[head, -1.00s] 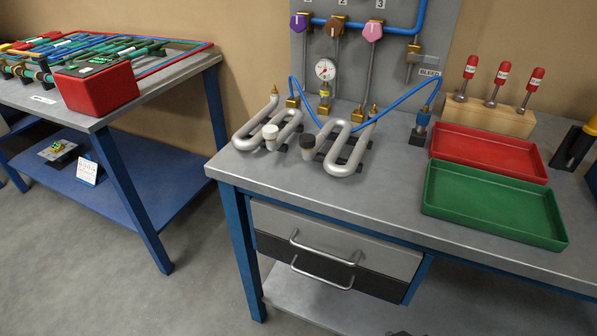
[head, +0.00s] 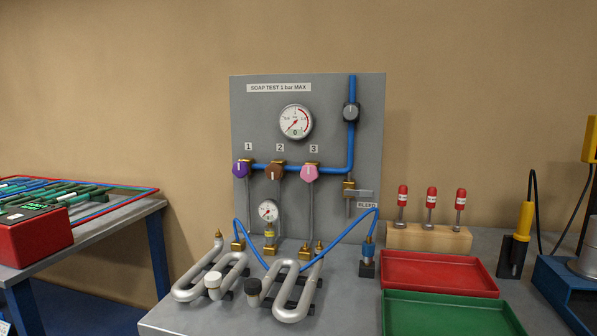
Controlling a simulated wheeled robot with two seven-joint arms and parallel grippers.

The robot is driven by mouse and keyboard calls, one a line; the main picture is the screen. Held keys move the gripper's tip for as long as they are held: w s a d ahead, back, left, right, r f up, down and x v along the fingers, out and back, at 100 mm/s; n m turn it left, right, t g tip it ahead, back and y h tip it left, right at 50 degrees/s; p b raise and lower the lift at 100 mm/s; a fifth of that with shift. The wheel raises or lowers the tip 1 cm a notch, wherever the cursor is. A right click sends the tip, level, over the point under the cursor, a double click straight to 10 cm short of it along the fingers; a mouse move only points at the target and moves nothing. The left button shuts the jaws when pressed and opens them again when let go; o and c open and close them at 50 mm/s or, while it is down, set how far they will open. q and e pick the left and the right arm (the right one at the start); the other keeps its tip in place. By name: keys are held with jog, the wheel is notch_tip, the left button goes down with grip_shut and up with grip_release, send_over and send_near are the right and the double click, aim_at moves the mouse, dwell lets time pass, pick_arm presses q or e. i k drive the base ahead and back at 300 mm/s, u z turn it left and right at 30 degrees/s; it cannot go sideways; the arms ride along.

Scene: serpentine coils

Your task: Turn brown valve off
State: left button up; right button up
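The brown valve (head: 274,173) is a knob under the label 2 on the grey panel (head: 330,130), on the blue pipe. A light mark shows on its face and looks about upright. The purple valve (head: 240,170) is to its left under label 1, and the pink valve (head: 309,173) is to its right under label 3. A small gauge (head: 268,211) hangs below the brown valve. A larger gauge (head: 295,122) is above it on the panel. Neither of my grippers shows in the head view.
Two silver serpentine coils (head: 288,293) lie on the bench in front of the panel, with blue hoses. A red tray (head: 440,283) and a green tray (head: 450,325) are at right, before a wooden block (head: 428,240) with red-handled tools. Another table (head: 110,232) stands left.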

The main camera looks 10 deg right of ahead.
aim_at(274, 170)
jog(key=u, duration=1.75)
jog(key=i, duration=1.5)
jog(key=z, duration=2.7)
